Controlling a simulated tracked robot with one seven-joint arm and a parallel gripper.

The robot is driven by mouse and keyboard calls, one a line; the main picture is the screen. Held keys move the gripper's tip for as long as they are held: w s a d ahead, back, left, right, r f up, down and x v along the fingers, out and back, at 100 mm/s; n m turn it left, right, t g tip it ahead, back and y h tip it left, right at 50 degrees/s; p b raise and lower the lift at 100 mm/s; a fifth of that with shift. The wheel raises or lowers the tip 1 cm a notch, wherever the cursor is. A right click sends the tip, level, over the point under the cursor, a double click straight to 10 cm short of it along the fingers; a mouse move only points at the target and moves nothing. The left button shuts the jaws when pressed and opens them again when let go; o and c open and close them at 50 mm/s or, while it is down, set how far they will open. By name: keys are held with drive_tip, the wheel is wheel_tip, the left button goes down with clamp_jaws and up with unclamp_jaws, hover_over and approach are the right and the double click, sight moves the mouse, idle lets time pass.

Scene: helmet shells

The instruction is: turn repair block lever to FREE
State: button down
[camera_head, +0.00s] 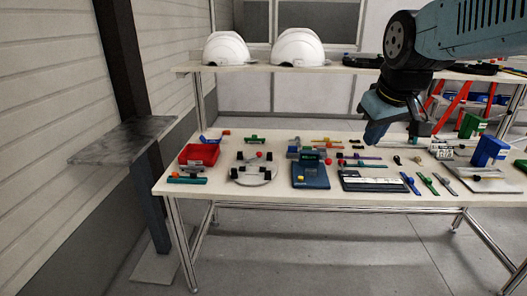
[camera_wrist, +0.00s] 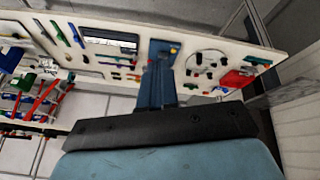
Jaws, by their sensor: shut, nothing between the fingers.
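A blue repair block (camera_head: 310,175) stands near the middle of the table's front part, with a yellow knob on its base and a red knob near its top right. It also shows in the wrist view (camera_wrist: 162,47), upside down, beyond my fingers. Its lever's setting and any FREE mark are too small to read. My gripper (camera_head: 374,138) hangs above the table, right of and higher than the block, apart from it. In the wrist view my gripper (camera_wrist: 157,88) shows its fingers together with nothing between them. They overlap the view of the block's rear parts.
A white round plate (camera_head: 252,170) and a red bin (camera_head: 199,154) stand left of the block. A dark-and-white tray (camera_head: 373,181) and several tools lie to its right. Two white helmets (camera_head: 298,47) sit on the shelf (camera_head: 345,69) behind. A grey side stand (camera_head: 122,140) is at left.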

drive_tip(key=w+a+f+n, duration=0.2)
drive_tip(key=w+a+n, duration=0.1)
drive_tip(key=w, duration=0.5)
drive_tip(key=w+a+f+n+g+y, duration=0.1)
drive_tip(key=w+a+n, duration=0.2)
drive_tip(key=w, duration=0.5)
drive_tip(key=w+a+f+n, duration=0.2)
drive_tip(key=w+a+n, duration=0.1)
drive_tip(key=w, duration=0.5)
drive_tip(key=w+a+f+n+y, duration=0.1)
drive_tip(key=w+a+f+n, duration=0.1)
drive_tip(key=w+f, duration=0.3)
drive_tip(key=w+a+f+n+y, duration=0.1)
drive_tip(key=w+a+f+n, duration=0.2)
drive_tip(key=w, duration=0.6)
drive_tip(key=w+a+f+n+g+y, duration=0.1)
drive_tip(key=w+a+f+n+y, duration=0.1)
drive_tip(key=w+a+f, duration=0.3)
wheel_tip(320, 180, down, 4)
drive_tip(key=shift+w+a+f+n, duration=0.1)
drive_tip(key=shift+w+a+n, duration=0.3)
drive_tip(key=shift+w, duration=0.75)
drive_tip(key=shift+d, duration=0.1)
